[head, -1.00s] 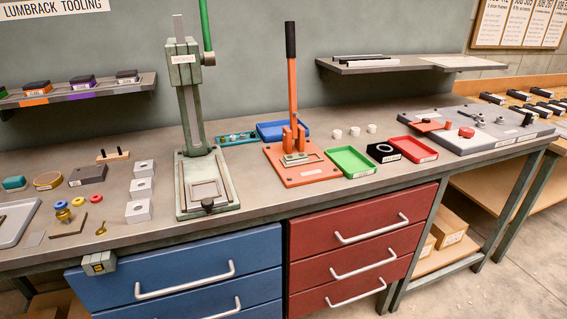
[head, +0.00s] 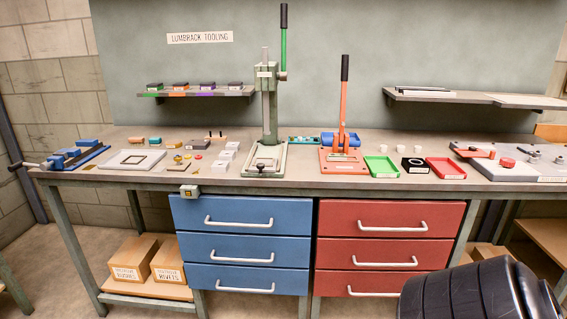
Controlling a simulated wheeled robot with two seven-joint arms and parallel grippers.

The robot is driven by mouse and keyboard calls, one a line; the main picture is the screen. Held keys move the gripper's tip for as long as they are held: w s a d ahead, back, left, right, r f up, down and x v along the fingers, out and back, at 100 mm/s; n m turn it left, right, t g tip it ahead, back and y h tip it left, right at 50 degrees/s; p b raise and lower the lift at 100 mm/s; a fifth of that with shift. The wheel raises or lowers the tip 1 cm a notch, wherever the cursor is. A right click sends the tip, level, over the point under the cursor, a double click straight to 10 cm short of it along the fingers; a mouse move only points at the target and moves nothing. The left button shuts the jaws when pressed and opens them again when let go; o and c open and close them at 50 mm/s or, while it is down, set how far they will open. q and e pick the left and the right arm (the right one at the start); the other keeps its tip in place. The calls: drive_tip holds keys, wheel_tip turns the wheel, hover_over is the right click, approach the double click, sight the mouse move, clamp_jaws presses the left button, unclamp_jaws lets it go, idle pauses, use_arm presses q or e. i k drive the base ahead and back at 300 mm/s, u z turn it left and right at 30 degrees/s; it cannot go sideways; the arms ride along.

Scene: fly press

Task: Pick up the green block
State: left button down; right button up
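On the left wall shelf (head: 215,93) stands a dark block with a green front (head: 154,89), at the left end of a row. To its right are similar dark blocks with orange (head: 181,88), purple (head: 207,87) and blue (head: 235,87) fronts. A small teal-green piece (head: 155,141) also lies at the back of the bench below. Neither gripper shows in the head view. A black ribbed part at the bottom right appears to be my own arm.
The bench (head: 110,177) holds a blue vise (head: 75,156), a grey tray (head: 135,160), a green press (head: 269,120), an orange press (head: 342,158) and a green tray (head: 381,167). Blue drawers (head: 240,245) and red drawers (head: 385,240) are below. Open floor lies at the left.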

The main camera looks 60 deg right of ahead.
sight(331, 156)
drive_tip(key=u, duration=0.15)
drive_tip(key=i, duration=1.25)
drive_tip(key=z, duration=0.8)
drive_tip(key=i, duration=1.25)
drive_tip(key=z, duration=1.2)
